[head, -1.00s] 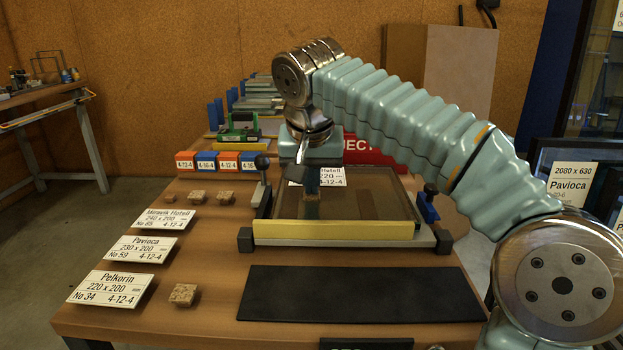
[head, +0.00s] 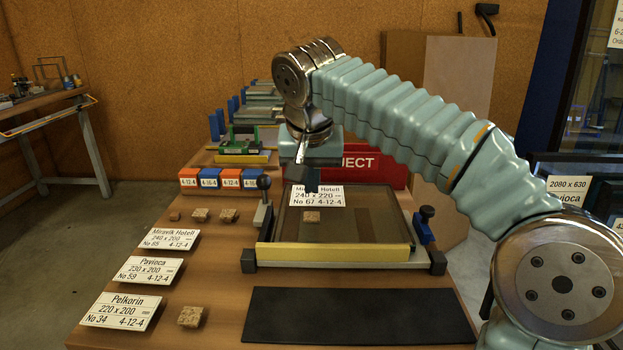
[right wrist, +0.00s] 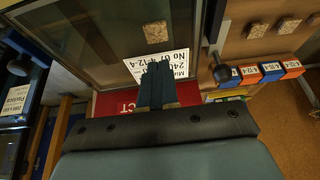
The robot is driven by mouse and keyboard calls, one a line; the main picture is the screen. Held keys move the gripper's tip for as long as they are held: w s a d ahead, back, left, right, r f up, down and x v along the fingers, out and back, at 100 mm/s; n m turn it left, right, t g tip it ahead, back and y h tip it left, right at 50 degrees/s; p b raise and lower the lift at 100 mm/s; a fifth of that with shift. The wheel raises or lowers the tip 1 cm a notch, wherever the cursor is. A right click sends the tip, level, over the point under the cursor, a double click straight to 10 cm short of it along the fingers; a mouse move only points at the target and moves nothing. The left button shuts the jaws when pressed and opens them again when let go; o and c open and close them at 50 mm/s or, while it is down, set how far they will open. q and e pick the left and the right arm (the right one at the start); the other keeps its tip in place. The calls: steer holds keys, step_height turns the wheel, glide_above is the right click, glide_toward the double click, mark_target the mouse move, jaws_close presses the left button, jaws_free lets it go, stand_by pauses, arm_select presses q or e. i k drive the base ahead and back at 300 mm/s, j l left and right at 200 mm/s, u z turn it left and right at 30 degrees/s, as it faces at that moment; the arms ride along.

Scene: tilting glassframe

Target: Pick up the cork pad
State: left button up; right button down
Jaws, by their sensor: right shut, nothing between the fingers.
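A small square cork pad (head: 311,217) lies on the glass in the frame, just in front of the white label card (head: 316,196). It also shows in the right wrist view (right wrist: 156,32). Other cork pads lie on the table left of the frame: a small one (head: 175,216), two larger ones (head: 200,215) (head: 229,215), and one near the front (head: 190,316). My right gripper (head: 306,184) is shut and empty, its fingertips beyond the pad on the glass and apart from it. Its dark fingers (right wrist: 156,88) overlap the label in the wrist view. My left gripper is out of view.
The glass frame has a yellow front bar (head: 333,252), a black-knobbed lever (head: 263,198) and a blue clamp (head: 424,227). Orange and blue blocks (head: 208,178) and a red sign (head: 375,165) stand behind. A black mat (head: 358,315) lies clear in front.

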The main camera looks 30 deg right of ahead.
mark_target(200, 213)
steer(key=k, duration=1.5)
